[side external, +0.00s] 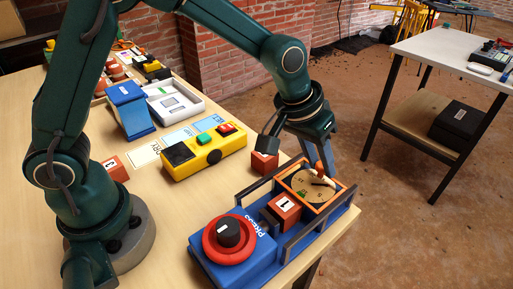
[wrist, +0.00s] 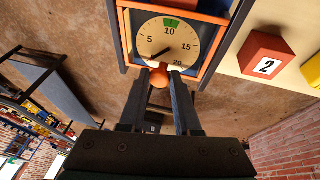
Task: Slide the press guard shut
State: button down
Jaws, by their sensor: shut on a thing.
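The press (side external: 235,262) is a blue body at the table's front edge, with a red ring, a black knob and two dark rails (side external: 320,225). The guard is an orange frame (side external: 338,197) at the rails' far right end. A round cream dial (side external: 308,185) shows within the frame, and in the wrist view (wrist: 185,40) too. A red block marked 1 (side external: 284,208) sits between the rails, apart from the frame. My gripper (wrist: 160,80) is at the frame's outer edge, shut on the guard's orange-red knob (wrist: 159,78). Its fingers partly hide the knob.
A red block marked 2 (wrist: 264,57) stands close beside the press; it also shows in the side view (side external: 264,163). A yellow button box (side external: 205,152), a blue stand (side external: 130,108) and a white tray (side external: 174,102) lie farther back. Beyond the front edge is open floor.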

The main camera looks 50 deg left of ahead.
aim_at(300, 193)
jog(key=shift+s+d+r, duration=0.1)
jog(key=shift+s, duration=1.65)
jog(key=shift+s+d+r, duration=0.1)
jog(key=shift+s, duration=1.6)
jog(key=c, duration=0.8)
grip_release()
jog(key=shift+o, duration=0.6)
jog(key=shift+s+a+f, duration=0.1)
jog(key=shift+f, duration=0.05)
jog(key=shift+a, duration=0.1)
notch_tip(300, 193, up, 7)
